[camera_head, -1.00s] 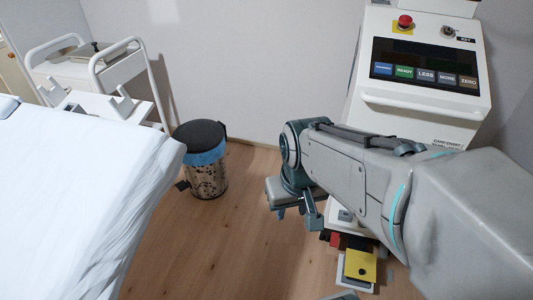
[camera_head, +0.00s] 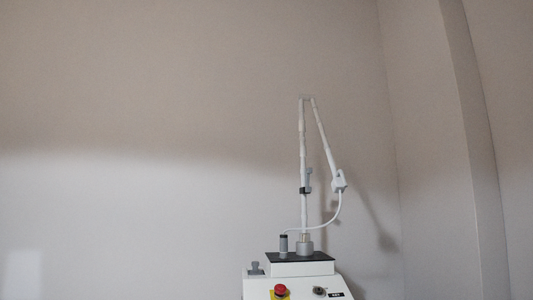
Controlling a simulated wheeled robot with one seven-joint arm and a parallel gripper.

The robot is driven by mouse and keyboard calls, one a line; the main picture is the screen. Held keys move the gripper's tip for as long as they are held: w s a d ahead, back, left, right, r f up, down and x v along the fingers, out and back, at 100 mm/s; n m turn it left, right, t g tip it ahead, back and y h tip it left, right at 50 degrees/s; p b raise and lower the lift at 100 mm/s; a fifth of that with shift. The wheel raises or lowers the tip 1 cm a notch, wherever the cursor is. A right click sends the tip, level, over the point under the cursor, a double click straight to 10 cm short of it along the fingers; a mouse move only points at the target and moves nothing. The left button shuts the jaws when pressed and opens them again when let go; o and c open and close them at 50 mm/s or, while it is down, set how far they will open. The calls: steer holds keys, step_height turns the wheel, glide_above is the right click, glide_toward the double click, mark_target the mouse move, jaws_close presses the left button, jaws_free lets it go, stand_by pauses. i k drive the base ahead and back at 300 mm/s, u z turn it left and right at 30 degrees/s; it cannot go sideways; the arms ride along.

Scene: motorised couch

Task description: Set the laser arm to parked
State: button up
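The laser arm (camera_head: 303,170) is a thin white jointed arm standing on top of a white machine (camera_head: 290,268), right of centre. Its post rises upright from a grey metal base, bends sharply at the top, and a second link slopes down to the right. A white handpiece (camera_head: 339,181) hangs at that link's end, apart from the post. A thin white hose curves from it back towards the base. A grey clip (camera_head: 306,181) sits on the post at mid height. My gripper is not in view.
A red emergency button (camera_head: 280,290) on a yellow plate and a key switch (camera_head: 319,291) show on the machine's front. A dark grey cylinder (camera_head: 283,244) stands on its top. Bare walls surround it; the floor is out of view.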

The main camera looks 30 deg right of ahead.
mark_target(338, 183)
steer(key=z, duration=1.2)
steer(key=k, duration=0.35)
steer(key=z, duration=0.25)
steer(key=i, duration=0.4)
steer(key=u, duration=0.25)
steer(key=k, duration=0.4)
steer(key=z, duration=0.85)
steer(key=i, duration=0.65)
steer(key=u, duration=0.05)
